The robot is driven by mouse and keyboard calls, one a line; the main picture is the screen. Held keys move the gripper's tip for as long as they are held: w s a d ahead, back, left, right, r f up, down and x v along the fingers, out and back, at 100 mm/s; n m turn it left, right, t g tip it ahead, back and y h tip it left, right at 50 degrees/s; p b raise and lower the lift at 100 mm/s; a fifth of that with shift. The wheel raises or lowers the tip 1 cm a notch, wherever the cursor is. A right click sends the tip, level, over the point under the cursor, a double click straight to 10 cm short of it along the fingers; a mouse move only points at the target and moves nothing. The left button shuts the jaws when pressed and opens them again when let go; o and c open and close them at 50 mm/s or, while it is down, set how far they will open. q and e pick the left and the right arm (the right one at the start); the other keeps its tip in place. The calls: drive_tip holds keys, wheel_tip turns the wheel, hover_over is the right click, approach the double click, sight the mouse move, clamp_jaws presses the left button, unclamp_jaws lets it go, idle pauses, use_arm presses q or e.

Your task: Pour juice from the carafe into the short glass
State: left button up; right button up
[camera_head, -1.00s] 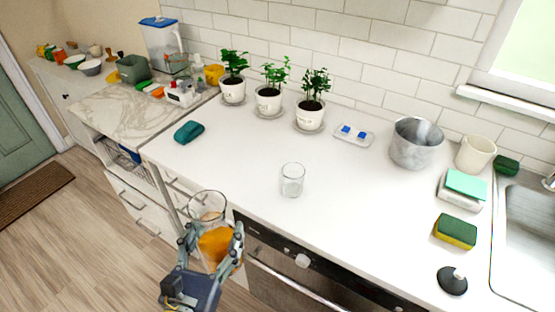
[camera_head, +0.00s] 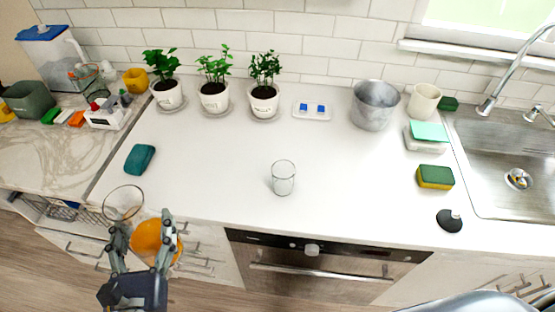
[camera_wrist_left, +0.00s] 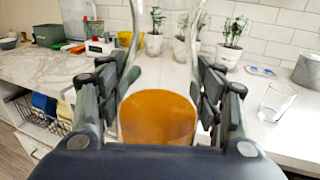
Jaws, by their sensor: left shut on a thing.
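The glass carafe (camera_head: 124,204) with orange juice in its lower part is held by my left gripper (camera_head: 146,238), in front of the counter's edge at the lower left of the head view. The carafe looks tilted there. In the left wrist view the juice (camera_wrist_left: 158,118) shows between the two fingers (camera_wrist_left: 160,105). The short glass (camera_head: 284,178) stands upright and looks empty on the white counter, to the right of the carafe and apart from it. It also shows in the left wrist view (camera_wrist_left: 276,101). My right gripper is not in view.
The counter (camera_head: 215,165) around the short glass is clear. A teal cloth (camera_head: 140,158) lies at left. Potted plants (camera_head: 214,95), a small tray (camera_head: 311,110) and a metal pot (camera_head: 373,105) stand behind. A sponge (camera_head: 435,177) and a dark round stopper (camera_head: 449,220) lie at right.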

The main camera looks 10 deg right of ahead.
use_arm(q)
drive_tip(key=shift+w+a+r+b, duration=0.1)
drive_tip(key=shift+r+b, duration=0.25)
drive_tip(key=shift+b, duration=0.1)
drive_tip(key=shift+r, duration=0.25)
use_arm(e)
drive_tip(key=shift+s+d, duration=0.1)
use_arm(q)
drive_tip(key=shift+f, duration=0.35)
